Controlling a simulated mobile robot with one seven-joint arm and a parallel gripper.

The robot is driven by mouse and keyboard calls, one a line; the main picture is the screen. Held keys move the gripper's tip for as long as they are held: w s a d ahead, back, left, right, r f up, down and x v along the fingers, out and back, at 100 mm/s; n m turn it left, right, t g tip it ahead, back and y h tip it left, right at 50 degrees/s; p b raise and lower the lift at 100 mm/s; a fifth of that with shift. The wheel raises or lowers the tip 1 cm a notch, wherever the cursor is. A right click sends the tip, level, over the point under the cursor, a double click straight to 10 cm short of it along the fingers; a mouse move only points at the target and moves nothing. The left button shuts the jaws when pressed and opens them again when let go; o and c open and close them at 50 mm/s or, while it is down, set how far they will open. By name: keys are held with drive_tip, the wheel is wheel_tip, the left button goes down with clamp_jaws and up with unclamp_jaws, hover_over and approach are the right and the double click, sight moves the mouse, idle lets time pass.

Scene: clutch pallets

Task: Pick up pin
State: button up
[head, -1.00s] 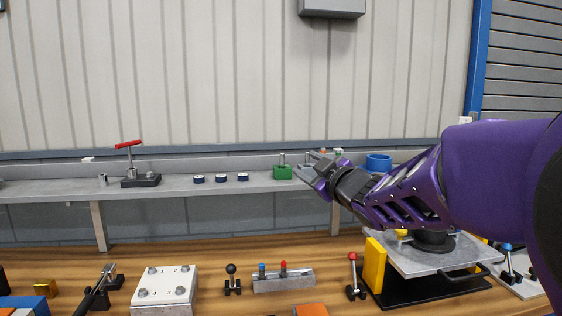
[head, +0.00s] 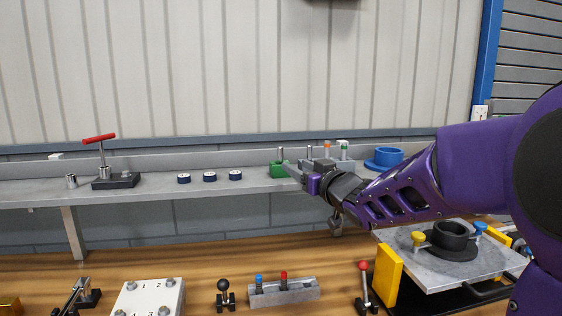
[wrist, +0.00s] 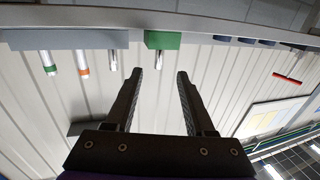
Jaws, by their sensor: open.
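Several upright metal pins stand in blocks on the grey shelf. One plain pin (head: 281,154) stands in a green block (head: 276,170); it also shows in the wrist view (wrist: 167,60). A grey block (wrist: 72,39) beside it holds a plain pin (wrist: 113,60), an orange-banded pin (wrist: 81,62) and a green-banded pin (wrist: 48,62). My gripper (head: 294,171) is in front of the blocks. In the wrist view its open, empty fingers (wrist: 170,73) point toward the green block's pin, which appears between or just beyond the fingertips. I cannot tell the exact depth.
Three dark blue rings (head: 209,177) and a red-handled clamp (head: 101,165) stand along the shelf (head: 150,194) to the left. A blue ring (head: 388,156) is at the right. Below, the wooden bench (head: 190,255) holds a numbered plate (head: 150,300) and several lever fixtures.

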sight(279, 155)
drive_tip(key=x, duration=1.3)
drive_tip(key=shift+w+a+b, duration=0.2)
drive_tip(key=shift+w+b, duration=0.05)
drive_tip(key=shift+b, duration=0.05)
drive_tip(key=shift+r, duration=0.1)
clamp_jaws()
